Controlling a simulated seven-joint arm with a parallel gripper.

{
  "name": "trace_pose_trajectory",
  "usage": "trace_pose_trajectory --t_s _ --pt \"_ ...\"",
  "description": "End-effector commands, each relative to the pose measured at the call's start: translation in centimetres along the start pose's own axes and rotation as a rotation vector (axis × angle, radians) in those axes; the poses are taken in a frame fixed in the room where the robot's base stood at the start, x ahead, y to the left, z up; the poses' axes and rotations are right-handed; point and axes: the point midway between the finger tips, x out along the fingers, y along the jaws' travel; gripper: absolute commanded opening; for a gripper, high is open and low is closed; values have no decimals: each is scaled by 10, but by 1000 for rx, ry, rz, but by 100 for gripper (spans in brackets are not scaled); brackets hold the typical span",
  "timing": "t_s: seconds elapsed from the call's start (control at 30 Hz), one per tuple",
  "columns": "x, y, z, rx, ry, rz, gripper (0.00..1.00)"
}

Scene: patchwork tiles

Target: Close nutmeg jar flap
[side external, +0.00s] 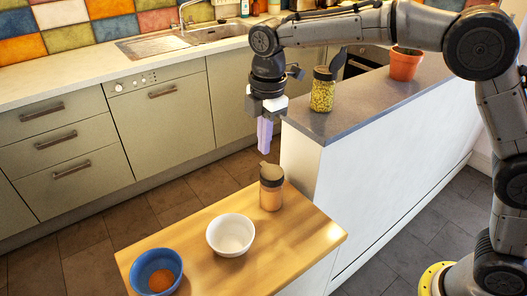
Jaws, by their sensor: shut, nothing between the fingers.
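The nutmeg jar (271,195) stands upright at the back corner of the wooden worktop, with brown contents and a dark cap. A small tan flap (268,170) shows on top of the cap; it looks raised, but its exact angle is too small to tell. My gripper (264,150) points down with its pale purple fingers together and nothing between them. In the picture it is just above the jar, apart from it; its exact distance in depth is unclear.
A white bowl (230,249) stands left of the jar. A blue bowl (144,268) holds something orange. A jar with yellow contents (322,95) and a terracotta pot (405,64) stand on the grey raised counter (365,103). The worktop's right front (300,238) is clear.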

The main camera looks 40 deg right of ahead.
Motion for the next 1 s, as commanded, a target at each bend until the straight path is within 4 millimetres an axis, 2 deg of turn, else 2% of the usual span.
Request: trace_pose_trajectory --t_s 0.1,0.23,0.67,0.83,1.0 --pt "17 0 0 1 -1 -3 0" --pt "28 0 0 1 -1 -2 0" --pt "32 0 0 1 -1 -1 0" --pt "46 2 0 0 -1 -3 0" --pt "50 0 0 0 -3 -10 0"
